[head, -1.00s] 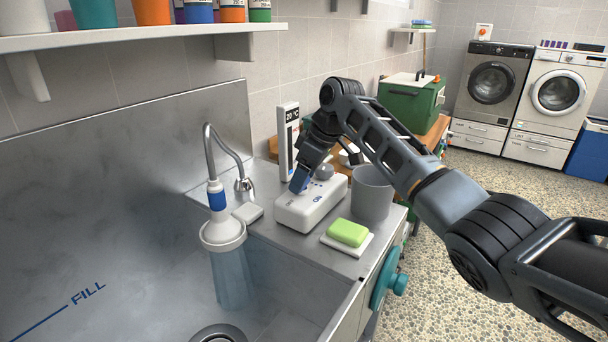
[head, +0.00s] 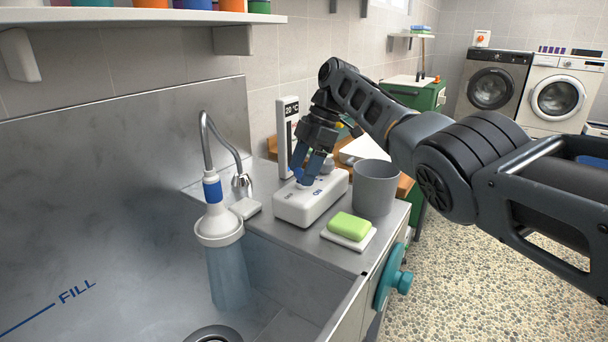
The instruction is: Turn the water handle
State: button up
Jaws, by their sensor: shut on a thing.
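A white control box (head: 330,194) lies on the steel counter beside the sink, marked ON on its front part and with a fainter grey mark to the left. My gripper (head: 307,178) points down onto the top of this box. Its blue fingers are shut on the small handle there, which they mostly hide. A curved tap (head: 205,135) with a blue-banded spray head (head: 219,226) stands to the left. A bluish translucent column (head: 229,275) hangs below the head into the sink; I cannot tell if it is water.
A grey cup (head: 374,190) and a green soap on a white dish (head: 349,227) stand close right of the box. A temperature display (head: 288,115) stands behind it. The sink (head: 130,290) is open at left.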

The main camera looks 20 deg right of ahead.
jog(key=shift+n, duration=0.4)
jog(key=o, duration=1)
jog(key=shift+o, duration=0.2)
jog(key=v, duration=0.7)
jog(key=shift+r+b, duration=0.4)
jog(key=shift+w+d, duration=0.15)
